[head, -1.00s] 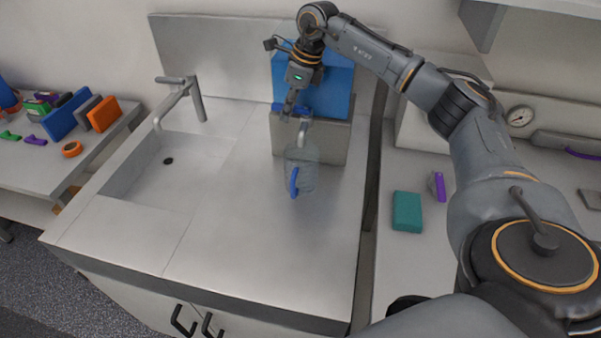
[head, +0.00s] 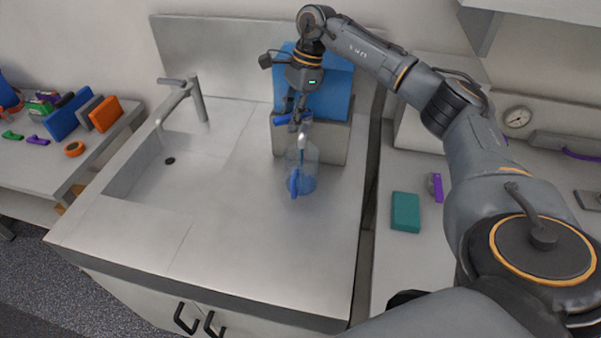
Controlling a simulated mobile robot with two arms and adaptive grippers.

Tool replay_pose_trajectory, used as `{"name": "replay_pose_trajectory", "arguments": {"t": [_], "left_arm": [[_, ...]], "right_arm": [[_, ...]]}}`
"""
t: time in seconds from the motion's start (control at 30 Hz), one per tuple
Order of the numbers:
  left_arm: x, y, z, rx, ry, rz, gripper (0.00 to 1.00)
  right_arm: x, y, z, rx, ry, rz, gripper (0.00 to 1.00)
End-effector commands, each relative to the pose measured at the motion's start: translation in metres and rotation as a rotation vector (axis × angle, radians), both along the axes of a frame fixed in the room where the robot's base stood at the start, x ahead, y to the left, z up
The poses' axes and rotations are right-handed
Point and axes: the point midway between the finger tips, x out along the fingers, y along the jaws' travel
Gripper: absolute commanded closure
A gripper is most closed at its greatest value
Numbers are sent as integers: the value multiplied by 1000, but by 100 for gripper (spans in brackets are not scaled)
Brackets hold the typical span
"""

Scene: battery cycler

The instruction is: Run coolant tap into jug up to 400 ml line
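A clear jug (head: 309,160) with a blue handle (head: 294,183) stands upright on the steel counter, under a grey coolant spout (head: 304,133). Blue liquid (head: 307,184) fills its lower part. Its marking lines are too small to read. The spout comes from a grey housing (head: 333,145) below a blue tank (head: 336,95). A blue tap lever (head: 284,120) shows just above the spout. My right gripper (head: 295,113) points down with its fingertips at the lever. I cannot tell whether the fingers grip it. My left gripper is out of view.
A sink with a grey faucet (head: 197,98) lies to the left. The counter (head: 265,260) in front of the jug is clear. A teal block (head: 406,212) and a purple item (head: 437,187) lie on the right bench. Several coloured items sit on the left bench.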

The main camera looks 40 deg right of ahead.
Motion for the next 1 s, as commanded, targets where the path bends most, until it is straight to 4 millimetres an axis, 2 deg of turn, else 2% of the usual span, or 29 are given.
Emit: {"name": "replay_pose_trajectory", "arguments": {"t": [0.1, 0.27, 0.57, 0.73, 1.0], "left_arm": [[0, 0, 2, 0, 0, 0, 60], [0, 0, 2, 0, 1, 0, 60], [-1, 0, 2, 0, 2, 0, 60], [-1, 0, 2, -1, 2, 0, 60], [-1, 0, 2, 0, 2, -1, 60]], "right_arm": [[-8, 1, 1, -1, 3, 178, 78], [-15, 0, 0, 0, 3, 324, 78], [-16, -1, 0, -2, 3, 341, 78], [-19, -3, 1, -3, 3, 417, 78], [-19, -4, 1, -5, 4, 412, 78]]}}
